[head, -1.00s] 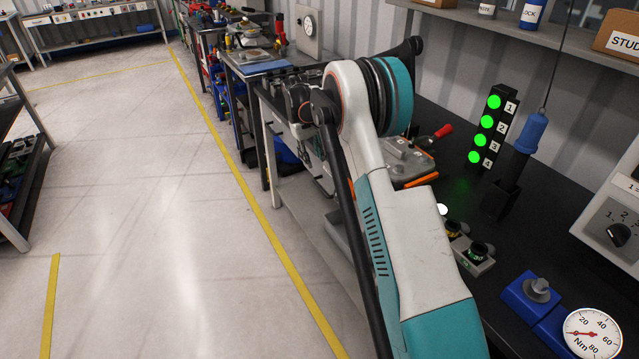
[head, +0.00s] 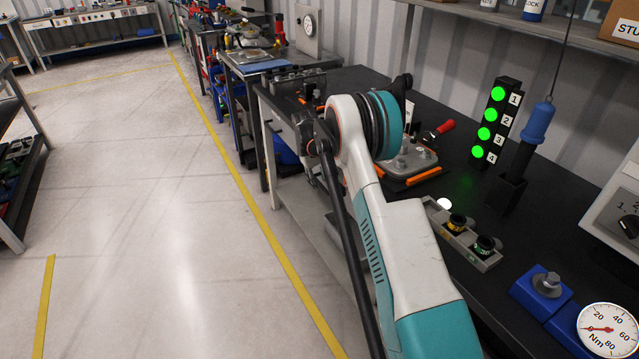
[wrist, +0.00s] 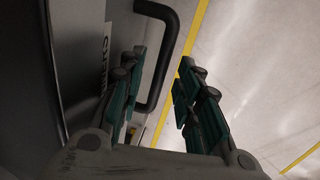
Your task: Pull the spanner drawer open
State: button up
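In the wrist view a black bar handle (wrist: 171,45) stands out from a grey drawer front (wrist: 122,28). A label plate (wrist: 105,55) on that side carries lettering that I can only partly read, so I cannot confirm it is the spanner drawer. My gripper (wrist: 162,66) is open, its green-padded fingers on either side of the handle's long bar. I see no clear contact. The left finger lies between the bar and the drawer front, the right finger on the outer side. In the head view my arm hides the drawer and gripper.
The black workbench top (head: 455,185) is on the right, with a green indicator tower (head: 491,120), a blue-handled tool (head: 536,125), a grey connector block (head: 462,235) and a torque gauge (head: 607,330). Open floor (head: 140,210) lies left, crossed by a yellow line (head: 245,207).

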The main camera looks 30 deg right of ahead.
grip_shut()
jog(key=a+p, duration=0.1)
jog(key=a, duration=2.4)
jog(key=shift+s+a, duration=0.4)
jog(key=shift+s, duration=0.05)
grip_release()
